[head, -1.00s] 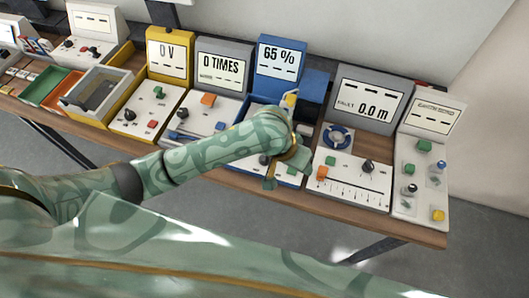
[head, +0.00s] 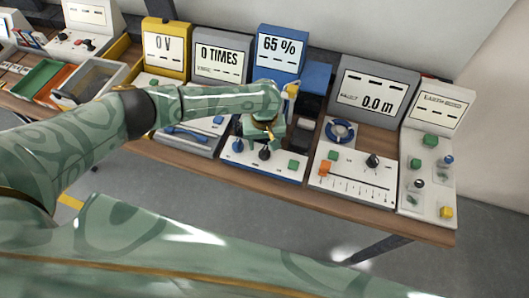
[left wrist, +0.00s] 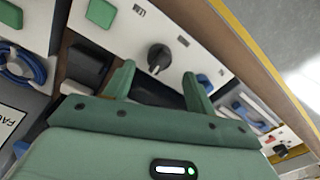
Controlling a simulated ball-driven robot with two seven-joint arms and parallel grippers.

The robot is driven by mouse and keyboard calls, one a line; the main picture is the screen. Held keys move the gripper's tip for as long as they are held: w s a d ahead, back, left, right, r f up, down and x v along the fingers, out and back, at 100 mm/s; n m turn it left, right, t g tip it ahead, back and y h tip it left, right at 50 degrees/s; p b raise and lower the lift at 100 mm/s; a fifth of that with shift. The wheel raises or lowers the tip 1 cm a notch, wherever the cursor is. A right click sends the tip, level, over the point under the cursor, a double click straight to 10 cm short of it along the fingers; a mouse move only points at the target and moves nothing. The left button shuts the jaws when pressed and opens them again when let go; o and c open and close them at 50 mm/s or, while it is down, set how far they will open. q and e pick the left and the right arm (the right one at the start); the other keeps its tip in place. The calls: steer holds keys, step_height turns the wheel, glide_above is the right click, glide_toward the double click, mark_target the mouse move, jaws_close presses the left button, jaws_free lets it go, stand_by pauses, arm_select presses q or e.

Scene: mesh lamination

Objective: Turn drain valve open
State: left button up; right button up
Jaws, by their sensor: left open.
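The blue station with the 65 % screen (head: 280,47) has a white front panel. On it a black knob (head: 265,153), which I take for the drain valve, shows near a green button (head: 293,164). My left gripper (head: 262,130) is over the back of this panel, just behind the knob. In the left wrist view the gripper's two green fingers (left wrist: 158,76) are apart and empty. The black knob (left wrist: 159,57) lies beyond the gap between them, apart from both. My right gripper is not in view.
To the right is a grey station (head: 375,100) with a slider panel and a blue ring (head: 340,131). The wooden table edge (head: 285,187) runs along the front.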

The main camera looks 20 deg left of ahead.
mark_target(264, 150)
arm_select(q)
step_height(264, 150, down, 4)
steer(key=shift+f+b, duration=0.25)
steer(key=shift+b, duration=0.4)
